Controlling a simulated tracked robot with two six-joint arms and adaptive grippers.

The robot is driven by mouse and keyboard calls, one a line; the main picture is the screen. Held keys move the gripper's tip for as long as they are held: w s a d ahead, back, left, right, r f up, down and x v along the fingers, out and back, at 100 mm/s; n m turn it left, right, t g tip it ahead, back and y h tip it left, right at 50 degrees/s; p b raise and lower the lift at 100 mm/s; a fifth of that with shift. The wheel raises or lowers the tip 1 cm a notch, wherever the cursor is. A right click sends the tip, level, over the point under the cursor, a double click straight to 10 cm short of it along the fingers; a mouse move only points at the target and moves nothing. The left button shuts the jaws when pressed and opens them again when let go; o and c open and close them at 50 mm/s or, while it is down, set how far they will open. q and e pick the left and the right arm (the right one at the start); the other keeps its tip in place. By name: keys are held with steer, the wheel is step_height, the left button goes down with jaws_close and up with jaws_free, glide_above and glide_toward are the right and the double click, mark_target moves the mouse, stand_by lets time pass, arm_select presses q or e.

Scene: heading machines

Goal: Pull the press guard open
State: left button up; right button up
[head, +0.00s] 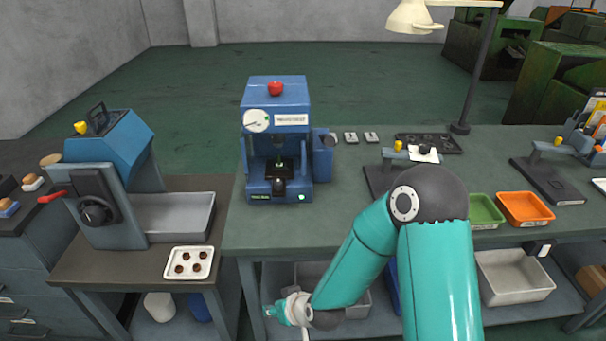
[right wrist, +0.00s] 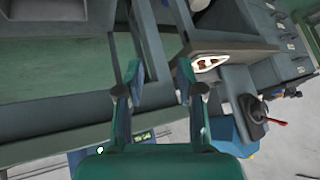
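The blue press (head: 300,95) stands on the middle bench in the head view. It has a red button (head: 275,88) on top, a round white gauge (head: 256,121) and a black part (head: 278,186) low in its front opening. I cannot clearly make out the guard or whether it is open. My right arm reaches in from the bottom, and its wrist end is low in front of the bench, apart from the press. In the right wrist view my right gripper (right wrist: 160,78) has its two fingers apart with nothing between them. My left gripper is not in view.
A blue-grey machine (head: 130,140) with a red lever (head: 52,197) and a white tray (head: 188,263) stand on the left bench. Green (head: 485,211) and orange (head: 525,208) bins are at right. A lamp post (head: 476,75) rises behind. Bench top right of the press is partly clear.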

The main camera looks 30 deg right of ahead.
steer(key=w+d+r+t+h+b, duration=0.3)
steer(key=w+d+r+t+b, duration=0.15)
steer(key=w+d+r, duration=0.35)
steer(key=m+t+h+b, duration=0.2)
steer(key=t+h+b, duration=0.2)
steer(key=t+h, duration=0.1)
glide_toward(304, 159)
steer(key=p+x, duration=0.4)
steer(key=x, duration=0.6)
steer(key=shift+w+d, duration=0.15)
steer(key=shift+w, duration=0.15)
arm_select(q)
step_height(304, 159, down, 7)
arm_select(e)
jaws_close()
